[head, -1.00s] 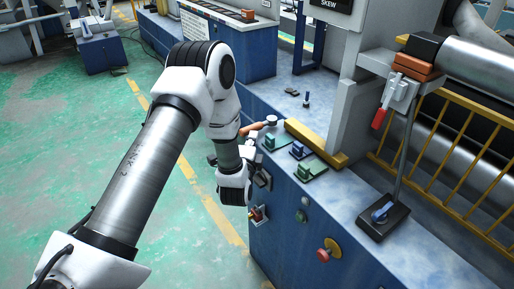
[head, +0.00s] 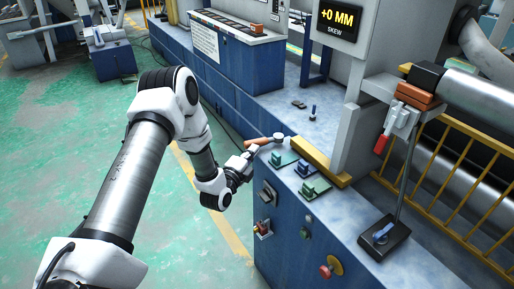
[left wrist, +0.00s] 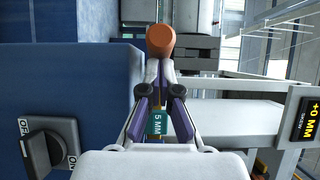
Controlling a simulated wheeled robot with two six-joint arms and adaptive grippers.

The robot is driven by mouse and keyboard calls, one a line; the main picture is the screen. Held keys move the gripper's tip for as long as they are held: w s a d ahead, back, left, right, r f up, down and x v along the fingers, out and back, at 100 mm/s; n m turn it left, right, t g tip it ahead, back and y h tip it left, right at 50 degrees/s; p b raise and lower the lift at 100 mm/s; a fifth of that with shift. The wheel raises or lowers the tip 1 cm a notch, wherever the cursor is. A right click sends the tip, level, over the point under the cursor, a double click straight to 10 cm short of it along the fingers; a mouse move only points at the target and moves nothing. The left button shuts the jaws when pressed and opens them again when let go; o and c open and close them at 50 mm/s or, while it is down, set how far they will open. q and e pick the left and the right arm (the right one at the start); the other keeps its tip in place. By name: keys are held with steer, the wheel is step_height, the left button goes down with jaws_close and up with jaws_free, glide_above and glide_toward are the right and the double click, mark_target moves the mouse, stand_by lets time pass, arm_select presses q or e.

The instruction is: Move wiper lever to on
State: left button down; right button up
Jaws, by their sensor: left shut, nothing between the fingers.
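A lever with an orange handle (head: 259,141) and a pale round pivot sits at the near left corner of the blue console top (head: 345,200). Its handle points left, past the console edge. I cannot read a label naming it as the wiper lever. My left gripper (head: 249,153) is shut and empty, just below and beside the handle's end. In the left wrist view the orange handle end (left wrist: 160,40) lies straight beyond the shut fingertips (left wrist: 160,62); I cannot tell whether they touch. My right gripper is not in view.
A black rotary switch (left wrist: 42,147) marked OFF is on the console's side. Green and blue switches (head: 305,168) and a yellow bar (head: 320,162) are on top. Open green floor lies left.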

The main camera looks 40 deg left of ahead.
mark_target(245, 147)
arm_select(q)
steer(key=h, duration=0.1)
steer(key=a+m+p, duration=0.1)
steer(key=a+h, duration=0.1)
steer(key=shift+w+r+m+h, duration=0.25)
steer(key=shift+w+m+h, duration=0.05)
steer(key=h, duration=0.1)
steer(key=a+m+h+p, duration=0.1)
steer(key=shift+w+f+m+h, duration=0.15)
steer(key=shift+w+m+h, duration=0.15)
steer(key=shift+w, duration=0.05)
steer(key=shift+w+a+f, duration=0.1)
steer(key=shift+w+a, duration=0.75)
steer(key=shift+a, duration=0.15)
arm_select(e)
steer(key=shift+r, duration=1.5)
arm_select(q)
steer(key=shift+f, duration=0.1)
